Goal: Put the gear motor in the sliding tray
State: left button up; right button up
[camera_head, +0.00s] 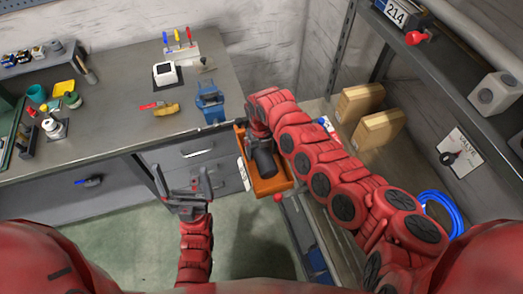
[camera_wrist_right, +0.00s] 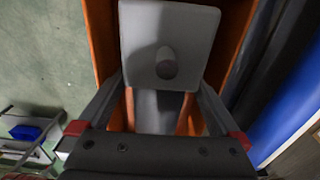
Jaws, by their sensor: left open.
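The right wrist view shows a pale grey block with a round mark, which I take to be the gear motor (camera_wrist_right: 190,35), over or in the orange sliding tray (camera_wrist_right: 105,45). My right gripper (camera_wrist_right: 163,82) has its two fingers against the block's sides, so it looks shut on it. In the head view the orange tray (camera_head: 272,187) sticks out beside the bench, with my right arm reaching down into it. The motor is hard to tell from my dark wrist there. My left gripper (camera_head: 180,192) is open and empty, left of the tray, in front of the drawers.
The grey workbench (camera_head: 120,130) carries a blue vise (camera_head: 210,100), a white box (camera_head: 165,73) and several tools. On the right, a shelf holds cardboard boxes (camera_head: 377,128) and a blue cable coil (camera_head: 440,212). Green floor (camera_head: 140,225) is clear around my left gripper.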

jog(key=shift+r, duration=0.15)
jog(key=r+b, duration=0.2)
jog(key=r, duration=0.3)
jog(key=r+b, duration=0.1)
jog(key=r, duration=0.4)
jog(key=shift+w+r+b, duration=0.2)
jog(key=shift+r+b, duration=0.15)
jog(key=shift+r, duration=0.6)
